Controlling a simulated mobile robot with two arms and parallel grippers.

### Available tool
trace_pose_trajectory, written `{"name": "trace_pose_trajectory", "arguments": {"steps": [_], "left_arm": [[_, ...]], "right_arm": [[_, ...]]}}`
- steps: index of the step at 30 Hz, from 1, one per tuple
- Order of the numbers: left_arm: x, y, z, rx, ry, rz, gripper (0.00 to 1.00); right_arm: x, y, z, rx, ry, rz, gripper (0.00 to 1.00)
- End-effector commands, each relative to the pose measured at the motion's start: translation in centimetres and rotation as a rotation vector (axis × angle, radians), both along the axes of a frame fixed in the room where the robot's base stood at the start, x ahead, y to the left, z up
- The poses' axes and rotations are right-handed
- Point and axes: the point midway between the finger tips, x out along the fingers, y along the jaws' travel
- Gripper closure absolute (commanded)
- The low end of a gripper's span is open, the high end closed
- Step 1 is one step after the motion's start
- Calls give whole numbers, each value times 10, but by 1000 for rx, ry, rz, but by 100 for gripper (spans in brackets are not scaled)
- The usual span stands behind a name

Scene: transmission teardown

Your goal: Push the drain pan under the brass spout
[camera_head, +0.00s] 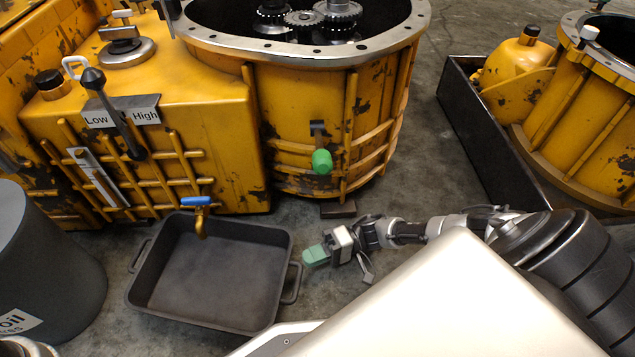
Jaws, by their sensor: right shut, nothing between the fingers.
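The drain pan (212,327) is a dark, empty, square pan with a loop handle on each side. It sits on the floor in front of the yellow gearbox housing. The brass spout (201,222), with a blue lever (195,201), comes out low on the housing. Its tip shows against the inside of the pan near the far wall. My right gripper (313,256) has green fingertips and is shut and empty. It is low, just right of the pan's right handle (291,283), with what looks like a small gap. My left gripper is not in view.
A dark grey drum (45,265) stands left of the pan. The yellow housing (215,130), with a green-knobbed lever (321,161), stands behind it. A black tray (490,140) holds another yellow casing at right. Bare floor lies between the housing and that tray.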

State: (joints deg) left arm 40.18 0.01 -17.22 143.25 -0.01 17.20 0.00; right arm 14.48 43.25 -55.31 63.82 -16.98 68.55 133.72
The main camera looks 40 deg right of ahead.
Motion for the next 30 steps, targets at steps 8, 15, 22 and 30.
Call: {"name": "trace_pose_trajectory", "arguments": {"steps": [8, 15, 22, 30], "left_arm": [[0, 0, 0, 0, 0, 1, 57], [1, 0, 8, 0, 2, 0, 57], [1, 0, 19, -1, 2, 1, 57], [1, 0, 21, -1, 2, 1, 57]], "right_arm": [[0, 1, -1, -1, -1, -1, 100], [-3, -16, 1, -4, 0, -2, 100], [-12, -62, 0, -4, 1, -4, 100], [-20, -99, -1, -1, -1, -2, 100]]}}
